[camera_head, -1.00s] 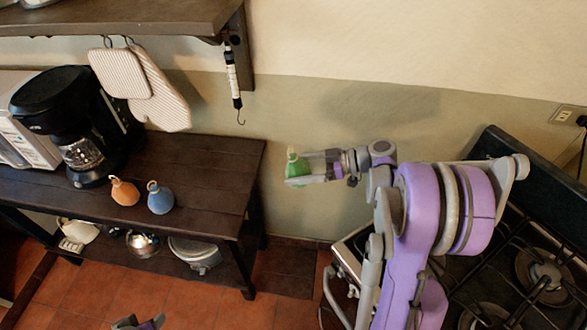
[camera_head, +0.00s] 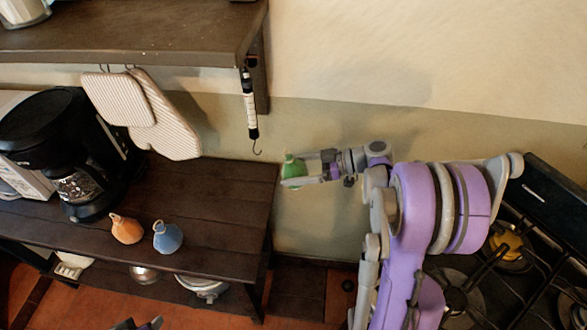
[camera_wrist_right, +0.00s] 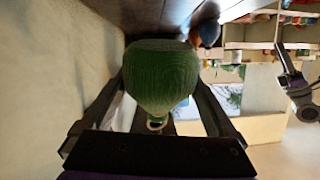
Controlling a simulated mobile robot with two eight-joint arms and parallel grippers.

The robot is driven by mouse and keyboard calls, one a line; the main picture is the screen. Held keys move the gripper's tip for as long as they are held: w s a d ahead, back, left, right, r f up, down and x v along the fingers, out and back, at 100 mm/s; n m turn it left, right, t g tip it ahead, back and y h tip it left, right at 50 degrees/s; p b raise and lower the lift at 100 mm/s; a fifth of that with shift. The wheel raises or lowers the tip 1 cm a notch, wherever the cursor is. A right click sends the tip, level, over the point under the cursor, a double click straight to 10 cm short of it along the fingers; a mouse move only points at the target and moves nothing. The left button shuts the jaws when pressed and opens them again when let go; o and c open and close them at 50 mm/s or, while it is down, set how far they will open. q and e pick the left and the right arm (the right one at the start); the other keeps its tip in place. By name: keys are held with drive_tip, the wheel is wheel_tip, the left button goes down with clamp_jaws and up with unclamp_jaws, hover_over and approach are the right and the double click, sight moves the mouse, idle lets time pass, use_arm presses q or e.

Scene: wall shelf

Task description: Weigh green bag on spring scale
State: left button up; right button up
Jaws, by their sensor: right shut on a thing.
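The green bag (camera_head: 293,168) is held upright in my right gripper (camera_head: 294,171), to the right of the dark table's end. In the right wrist view the green bag (camera_wrist_right: 158,78) sits between the two fingers, with a pale ring at its neck. The spring scale (camera_head: 249,105) hangs from the wall shelf's bracket, its hook (camera_head: 257,150) at the bottom, empty. The bag is below and to the right of the hook, apart from it. A small part of my left gripper (camera_head: 140,324) shows at the bottom edge; its jaw state is unclear.
An orange bag (camera_head: 126,229) and a blue bag (camera_head: 167,237) stand on the dark table (camera_head: 215,210). A coffee maker (camera_head: 62,150) and oven mitts (camera_head: 150,115) are at left. The wall shelf (camera_head: 150,38) overhangs above. A stove (camera_head: 520,250) is at right.

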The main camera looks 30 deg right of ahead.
drive_tip(key=shift+w+a+f, duration=0.1)
drive_tip(key=shift+w+a, duration=1.3)
drive_tip(key=shift+a, duration=0.3)
drive_tip(key=shift+w+a, duration=0.3)
drive_tip(key=shift+a, duration=0.1)
drive_tip(key=shift+a, duration=0.1)
drive_tip(key=shift+w+a, duration=0.3)
drive_tip(key=shift+a, duration=0.05)
drive_tip(key=shift+f, duration=0.15)
drive_tip(key=shift+w+a+f+b, duration=0.2)
drive_tip(key=shift+f+b, duration=0.1)
drive_tip(key=shift+f, duration=0.1)
drive_tip(key=shift+f, duration=0.2)
